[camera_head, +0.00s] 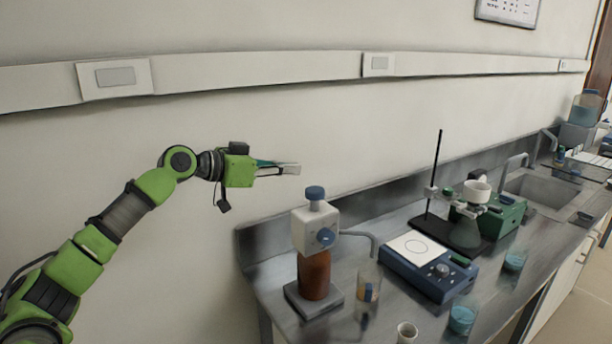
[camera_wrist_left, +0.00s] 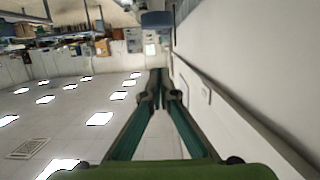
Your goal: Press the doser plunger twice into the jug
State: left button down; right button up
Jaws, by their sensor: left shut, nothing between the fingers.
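The doser stands near the left end of the bench: a brown bottle (camera_head: 314,275) in a grey base, a white head (camera_head: 313,232) with a blue knob, and a blue-capped plunger (camera_head: 315,193) on top. Its thin spout reaches right, above a clear vessel (camera_head: 369,280) that looks like the jug; its contents are too small to tell. My left gripper (camera_head: 294,169) is shut and empty, roughly level, up and to the left of the plunger cap and apart from it. The left wrist view shows its fingers (camera_wrist_left: 157,88) together, with neither doser nor jug in sight. My right gripper is not in view.
Right of the jug is a blue device (camera_head: 430,272) with a white top plate. Behind it stand a rod stand (camera_head: 433,180) and a flask with a white funnel. Beakers with blue liquid (camera_head: 462,318) and a small white cup (camera_head: 406,333) are near the front. The wall is behind.

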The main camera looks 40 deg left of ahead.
aim_at(306, 192)
pick_arm(q)
jog(key=w+f+p, duration=0.1)
jog(key=w+d+f+p, duration=0.1)
jog(key=w, duration=0.1)
jog(key=w+f+p, duration=0.1)
jog(key=shift+w+d+f, duration=0.15)
jog(key=shift+d+f, duration=0.1)
jog(key=shift+d, duration=0.15)
jog(key=shift+a+f+p, duration=0.1)
jog(key=shift+f+p, duration=0.45)
jog(key=shift+f, duration=0.35)
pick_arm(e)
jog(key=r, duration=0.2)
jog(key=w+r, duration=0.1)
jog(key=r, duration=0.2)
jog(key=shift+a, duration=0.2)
